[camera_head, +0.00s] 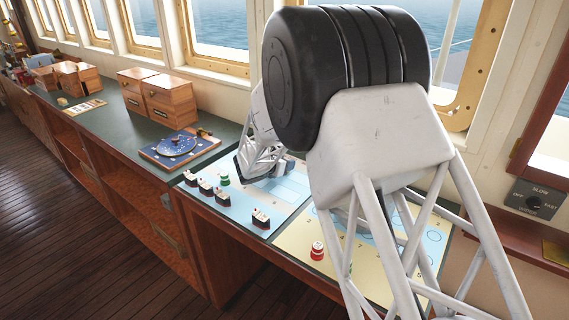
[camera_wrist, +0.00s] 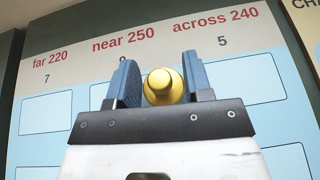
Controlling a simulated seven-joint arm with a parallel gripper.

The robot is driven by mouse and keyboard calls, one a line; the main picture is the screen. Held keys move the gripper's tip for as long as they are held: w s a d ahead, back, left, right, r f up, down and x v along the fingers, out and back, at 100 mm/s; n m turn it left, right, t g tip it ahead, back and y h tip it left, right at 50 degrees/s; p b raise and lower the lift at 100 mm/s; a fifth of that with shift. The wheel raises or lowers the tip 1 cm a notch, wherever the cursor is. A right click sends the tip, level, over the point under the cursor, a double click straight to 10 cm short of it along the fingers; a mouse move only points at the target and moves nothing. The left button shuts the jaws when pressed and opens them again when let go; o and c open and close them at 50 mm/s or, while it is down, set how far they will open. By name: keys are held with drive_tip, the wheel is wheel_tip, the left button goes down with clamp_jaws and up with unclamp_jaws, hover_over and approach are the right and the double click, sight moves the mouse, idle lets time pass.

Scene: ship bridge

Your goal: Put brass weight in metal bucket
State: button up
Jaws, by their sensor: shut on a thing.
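The brass weight (camera_wrist: 163,86) is a rounded yellow-gold piece in the wrist view, between the two blue fingers of my gripper (camera_wrist: 160,76). My gripper is shut on it, over a light blue printed sheet (camera_wrist: 150,55) with red words and numbers. In the head view my arm hides most of the gripper, and the weight cannot be made out there. How high the weight is above the sheet is hard to tell. I see no metal bucket in either view.
Several small ship models (camera_head: 206,188) and a green piece (camera_head: 223,180) stand on the blue sheet. A red piece (camera_head: 317,250) stands on the yellow chart (camera_head: 300,240).

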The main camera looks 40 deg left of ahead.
drive_tip(key=shift+f, duration=0.15)
drive_tip(key=o, duration=1.1)
drive_tip(key=shift+f+v, duration=0.2)
drive_tip(key=shift+v, duration=3.7)
drive_tip(key=shift+o, duration=0.2)
drive_tip(key=shift+s, duration=0.1)
